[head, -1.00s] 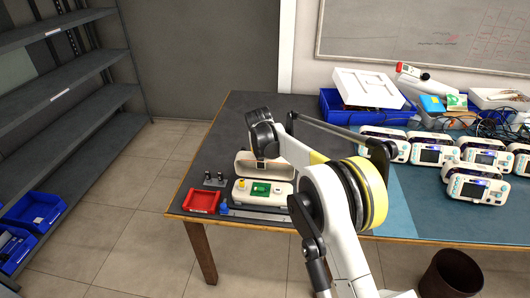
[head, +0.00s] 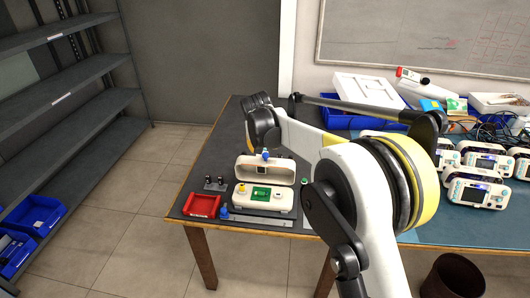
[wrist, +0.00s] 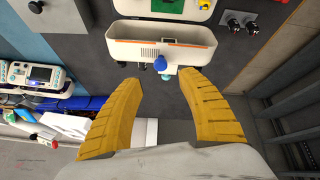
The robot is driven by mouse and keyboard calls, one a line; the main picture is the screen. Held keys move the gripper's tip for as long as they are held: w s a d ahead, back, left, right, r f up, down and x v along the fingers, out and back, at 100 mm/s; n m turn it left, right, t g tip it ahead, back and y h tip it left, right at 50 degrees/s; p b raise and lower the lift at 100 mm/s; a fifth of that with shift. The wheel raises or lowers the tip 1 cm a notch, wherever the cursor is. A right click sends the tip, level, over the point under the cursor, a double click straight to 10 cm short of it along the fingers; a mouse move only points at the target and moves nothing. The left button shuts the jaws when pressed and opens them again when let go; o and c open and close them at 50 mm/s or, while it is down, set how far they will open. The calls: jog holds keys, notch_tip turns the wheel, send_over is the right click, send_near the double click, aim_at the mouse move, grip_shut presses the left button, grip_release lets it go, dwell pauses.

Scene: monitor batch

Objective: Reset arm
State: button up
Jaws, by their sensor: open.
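My gripper (wrist: 163,81) shows in the wrist view with two curved yellow fingers spread apart and nothing held between them. Just beyond the fingertips is a small blue-topped piece (wrist: 160,62) at the near edge of a white open shell (wrist: 133,50). In the head view my arm reaches over the table's left part, and the fingers cannot be made out. The shell (head: 265,170) stands behind a white device base (head: 265,200) with a green board (head: 262,193).
A red tray (head: 201,206), a second blue-topped piece (head: 224,211) and a small black-topped holder (head: 214,184) lie left of the device base. Several white monitors (head: 476,190) and a blue bin (head: 350,111) crowd the table's right side. Grey shelves (head: 62,100) stand at far left.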

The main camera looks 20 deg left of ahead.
jog(key=shift+v, duration=1.15)
jog(key=s+d+r+m+b, duration=0.1)
jog(key=s+d+r, duration=0.3)
jog(key=d, duration=0.6)
jog(key=s+d+r+m, duration=0.1)
jog(key=s+d+r, duration=0.3)
jog(key=d, duration=0.6)
jog(key=s+d+r+m+b, duration=0.1)
jog(key=s+d+r, duration=0.3)
jog(key=d, duration=0.7)
jog(key=s+d+f+m, duration=0.1)
jog(key=s+d+f, duration=0.2)
jog(key=s+d, duration=0.5)
jog(key=s+d+f+m+t+h, duration=0.1)
jog(key=s+d+f, duration=0.3)
jog(key=s+d, duration=0.4)
jog(key=s+b, duration=0.1)
jog(key=s, duration=0.5)
jog(key=shift+d+m, duration=0.25)
jog(key=shift+m, duration=0.15)
